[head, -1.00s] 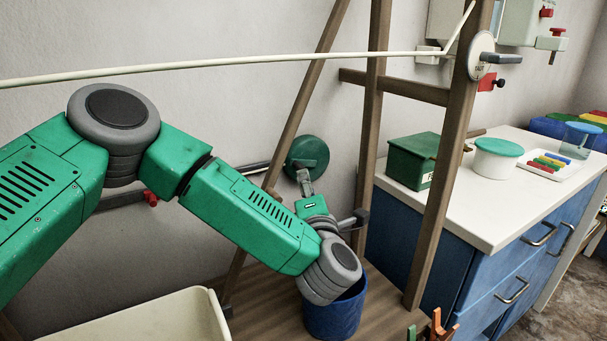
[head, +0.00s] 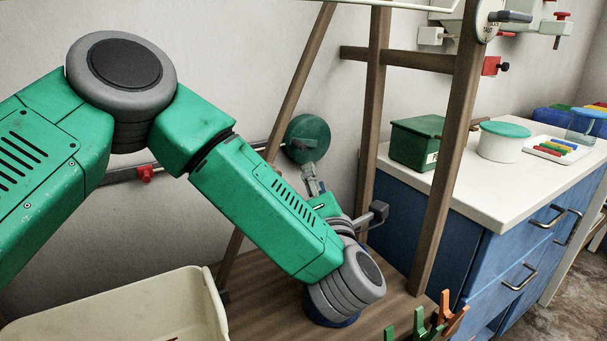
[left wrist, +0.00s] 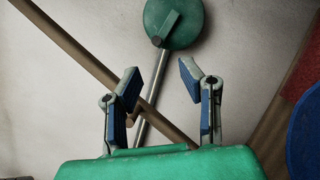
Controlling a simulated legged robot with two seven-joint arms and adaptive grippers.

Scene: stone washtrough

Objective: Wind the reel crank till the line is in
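A green disc (head: 307,139) with a short arm on its face sits by the wall and looks like the reel. It also shows in the left wrist view (left wrist: 185,14), where a silver rod (left wrist: 153,92) runs down from it. My left gripper (head: 312,178) is just below the disc in the head view. In the left wrist view its blue-padded fingers (left wrist: 160,75) are spread, with the rod seen between them; no contact is visible. The pale line (head: 400,6) shows only at the top edge. My right gripper is out of view.
Wooden frame posts (head: 452,150) stand right of my left arm. A blue bucket (head: 318,317) is mostly hidden under my wrist. A cream basin (head: 120,300) is at lower left, and pegs (head: 440,318) at the bottom. A counter (head: 500,190) holds a green box (head: 414,146).

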